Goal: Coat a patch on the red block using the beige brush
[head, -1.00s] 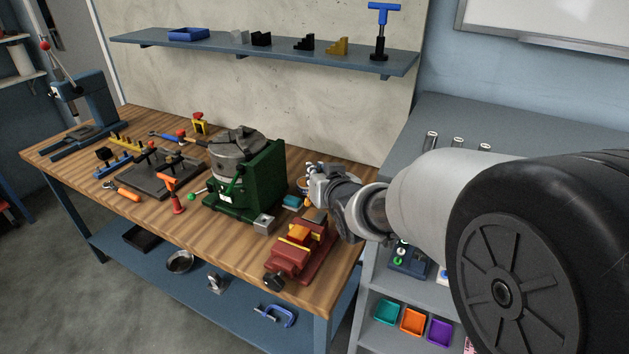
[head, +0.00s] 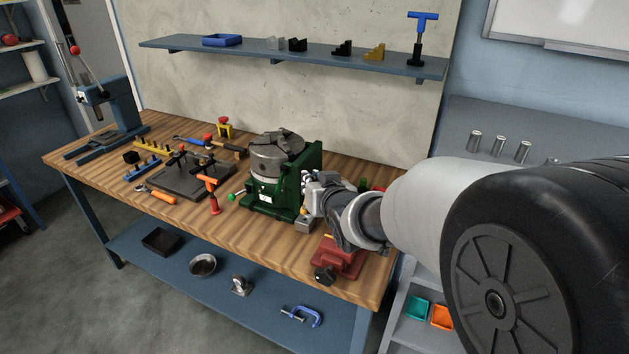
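My gripper (head: 312,192) is in the head view at the right part of the workbench, in front of the green rotary chuck's right side. It is small and partly hidden by my own wrist, so its fingers cannot be made out. A red vise (head: 342,258) sits below my wrist near the bench's front right corner, its upper part hidden by my arm. A small red thing (head: 378,188) shows just behind my wrist; I cannot tell if it is the red block. I cannot make out a beige brush.
The green chuck fixture (head: 285,185) stands close to my gripper on its left. Clamps and hand tools lie on the wooden bench (head: 120,172) at left. A blue wall shelf (head: 330,60) hangs behind. A grey cabinet (head: 480,125) stands at right.

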